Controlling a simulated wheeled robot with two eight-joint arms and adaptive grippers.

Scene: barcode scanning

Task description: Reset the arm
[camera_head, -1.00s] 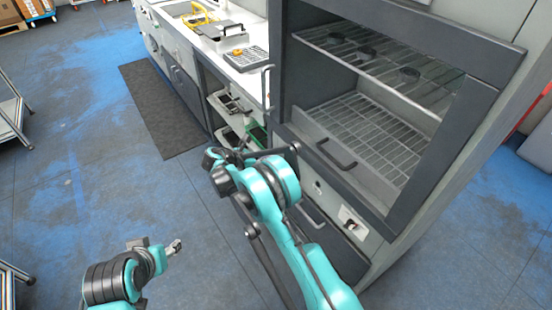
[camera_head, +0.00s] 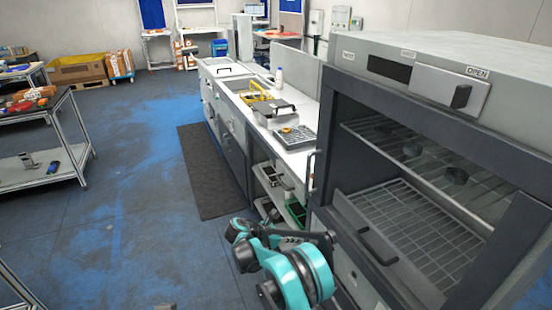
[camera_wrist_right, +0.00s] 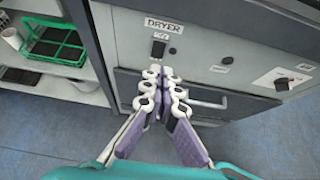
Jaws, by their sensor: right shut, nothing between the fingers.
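My right arm reaches in from the bottom centre of the head view, in front of the dryer (camera_head: 330,130). Its gripper is small and partly hidden by the arm there. In the right wrist view my right gripper (camera_wrist_right: 164,80) is shut, with its fingertips together and nothing between them. It points at the dryer's lower front (camera_wrist_right: 215,45), with the tips in front of the label and the drawer handle (camera_wrist_right: 200,104); I cannot tell if they touch. My left gripper is not clearly in view.
The dryer's upper chamber is open, with wire racks (camera_head: 420,220). A metal cart (camera_head: 40,180) stands at left; the blue floor between is clear.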

